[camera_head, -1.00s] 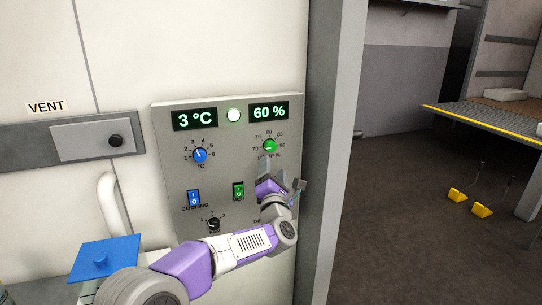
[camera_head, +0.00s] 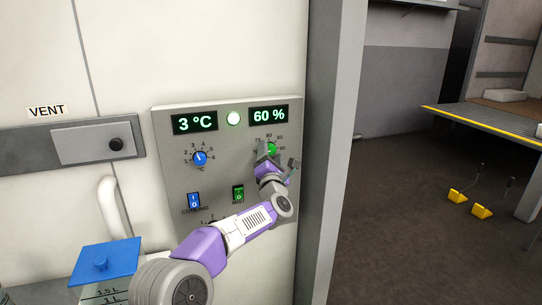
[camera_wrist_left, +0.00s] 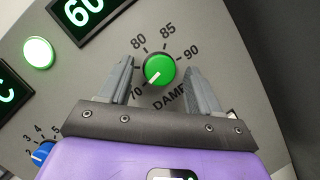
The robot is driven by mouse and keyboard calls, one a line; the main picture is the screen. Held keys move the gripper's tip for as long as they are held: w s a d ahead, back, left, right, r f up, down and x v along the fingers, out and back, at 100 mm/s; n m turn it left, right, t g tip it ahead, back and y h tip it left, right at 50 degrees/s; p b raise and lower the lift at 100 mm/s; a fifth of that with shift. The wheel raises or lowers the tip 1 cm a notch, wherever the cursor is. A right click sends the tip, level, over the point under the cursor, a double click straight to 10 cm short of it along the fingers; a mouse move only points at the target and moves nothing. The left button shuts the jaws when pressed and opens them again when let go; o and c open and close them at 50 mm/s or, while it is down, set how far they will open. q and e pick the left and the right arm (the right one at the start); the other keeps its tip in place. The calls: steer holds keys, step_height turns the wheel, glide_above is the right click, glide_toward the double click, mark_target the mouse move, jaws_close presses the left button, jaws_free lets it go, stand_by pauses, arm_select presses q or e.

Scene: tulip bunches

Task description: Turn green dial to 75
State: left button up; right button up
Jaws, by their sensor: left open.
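The green dial (camera_head: 272,149) is on the right of the grey control panel (camera_head: 222,160), partly hidden by my left gripper (camera_head: 277,157). In the left wrist view the green dial (camera_wrist_left: 160,68) sits between the two open fingers of my left gripper (camera_wrist_left: 160,72). Gaps show between dial and fingers. Its white mark points lower left, near the 70 label. The 80, 85 and 90 labels show around it; the 75 label is hidden there. The humidity display (camera_head: 269,115) reads 60 %. My right gripper is out of view.
A blue dial (camera_head: 200,158), a blue switch (camera_head: 194,200) and a green switch (camera_head: 238,193) are on the same panel. A grey door post (camera_head: 332,150) stands close to its right. A blue-lidded container (camera_head: 105,258) is at lower left.

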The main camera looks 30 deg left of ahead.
arm_select(q)
steer(key=c, duration=1)
steer(key=shift+c, duration=0.2)
steer(key=shift+m, duration=0.4)
steer(key=m+h+p, duration=0.1)
steer(key=m+p, duration=0.1)
steer(key=m, duration=0.1)
steer(key=shift+s+r+h, duration=0.1)
steer(key=shift+r+h, duration=0.15)
steer(key=shift+h, duration=0.15)
steer(key=m+p, duration=0.1)
steer(key=p, duration=0.1)
steer(key=m+g+h+p, duration=0.1)
steer(key=m+p, duration=0.3)
steer(key=shift+r, duration=0.25)
steer(key=shift+a+f+m+g+h+p, duration=0.15)
steer(key=shift+m+g+h+p, duration=0.25)
steer(key=shift+m+p, duration=0.7)
steer(key=o, duration=1)
